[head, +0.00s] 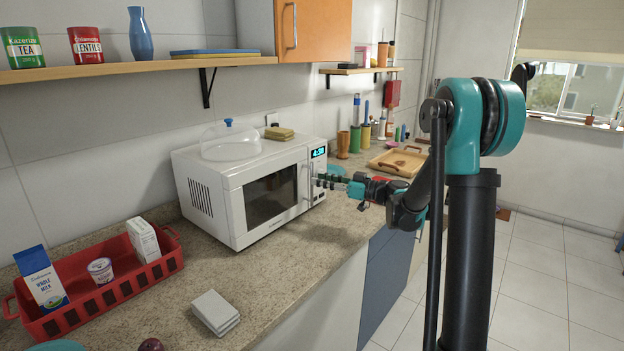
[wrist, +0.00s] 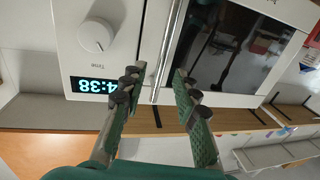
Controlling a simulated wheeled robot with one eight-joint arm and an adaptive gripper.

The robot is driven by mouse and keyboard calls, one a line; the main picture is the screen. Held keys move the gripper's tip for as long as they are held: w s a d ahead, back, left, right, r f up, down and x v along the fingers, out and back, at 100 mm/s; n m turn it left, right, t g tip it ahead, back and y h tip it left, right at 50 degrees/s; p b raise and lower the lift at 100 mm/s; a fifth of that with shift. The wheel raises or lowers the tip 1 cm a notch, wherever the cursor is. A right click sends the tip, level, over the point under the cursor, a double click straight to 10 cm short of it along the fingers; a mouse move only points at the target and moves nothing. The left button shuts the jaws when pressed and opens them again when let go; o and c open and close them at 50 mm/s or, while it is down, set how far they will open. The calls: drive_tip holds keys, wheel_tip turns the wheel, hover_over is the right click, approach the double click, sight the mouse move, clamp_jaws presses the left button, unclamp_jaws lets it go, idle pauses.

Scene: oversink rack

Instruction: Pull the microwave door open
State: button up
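The white microwave (head: 212,208) stands on the counter, and its dark-windowed door (head: 270,193) looks shut. The vertical door handle (head: 308,183) is at the door's right edge, beside the control panel. My gripper (head: 325,182) is in front of the handle, level with its middle. In the wrist view the silver handle (wrist: 164,62) runs between the two green fingers of my gripper (wrist: 156,80), which are open. The fingers are on either side of the bar with gaps showing. The panel's clock display (wrist: 93,86) and a knob (wrist: 96,35) are beside one finger.
A clear dome (head: 231,144) and sponges (head: 279,133) sit on the microwave. A red basket (head: 122,292) and a pale stacked block (head: 215,311) are on the counter to the left. A wooden tray (head: 398,160) is behind my gripper. The counter directly before the door is clear.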

drive_tip(key=shift+x, duration=2.1)
clamp_jaws()
